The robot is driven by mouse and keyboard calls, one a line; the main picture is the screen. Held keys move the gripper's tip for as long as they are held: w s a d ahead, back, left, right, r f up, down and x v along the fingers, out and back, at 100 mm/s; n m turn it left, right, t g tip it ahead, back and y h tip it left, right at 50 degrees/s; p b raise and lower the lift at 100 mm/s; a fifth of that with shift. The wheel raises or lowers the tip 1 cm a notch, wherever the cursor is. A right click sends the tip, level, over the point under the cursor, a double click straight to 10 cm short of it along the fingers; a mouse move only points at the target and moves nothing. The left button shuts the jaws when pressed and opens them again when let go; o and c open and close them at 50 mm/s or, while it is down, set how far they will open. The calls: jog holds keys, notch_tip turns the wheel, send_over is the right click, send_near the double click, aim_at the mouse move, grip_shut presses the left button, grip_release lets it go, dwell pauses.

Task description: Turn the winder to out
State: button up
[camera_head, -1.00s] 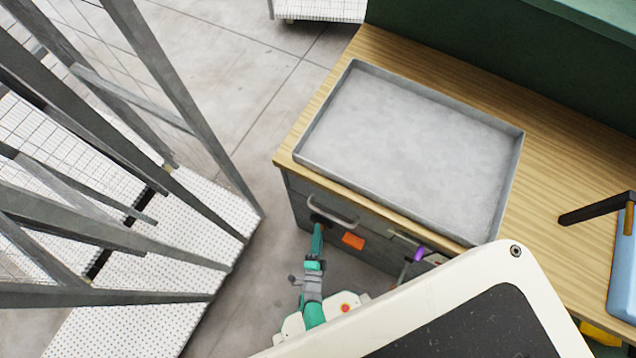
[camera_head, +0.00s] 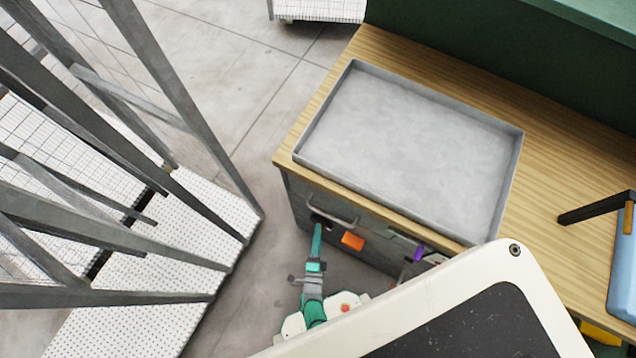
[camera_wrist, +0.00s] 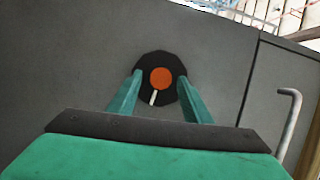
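The winder shows in the wrist view as an orange round knob (camera_wrist: 161,78) on a black disc (camera_wrist: 150,62) on the grey cabinet front. A white mark points down and slightly left from the knob. My gripper (camera_wrist: 160,80) is open, its two teal fingers spread on either side of the disc. Whether the fingers touch the knob cannot be told. In the head view my gripper (camera_head: 318,232) points at the cabinet front near the handle, and the knob is hidden there.
A metal handle (camera_head: 335,214) sits just right of my gripper; it also shows in the wrist view (camera_wrist: 290,120). An orange block (camera_head: 353,241) and a purple part (camera_head: 419,254) are further right. A grey tray (camera_head: 520,150) lies on the wooden bench (camera_head: 350,60). A metal frame (camera_head: 190,110) stands left.

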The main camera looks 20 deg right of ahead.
jog(key=v, duration=1)
jog(key=shift+s+a, duration=0.2)
jog(key=shift+s, duration=0.15)
jog(key=w+a+r+n+g+h, duration=0.1)
jog(key=w+a+r+n+g, duration=0.1)
jog(key=n+g, duration=0.35)
jog(key=w+a+r+n+g+h, duration=0.1)
jog(key=w+a+r+n+g, duration=0.15)
jog(key=n, duration=0.55)
jog(key=x, duration=1.1)
jog(key=shift+d+r+t, duration=0.25)
jog(key=shift+r+t, duration=0.05)
jog(key=shift+t, duration=0.1)
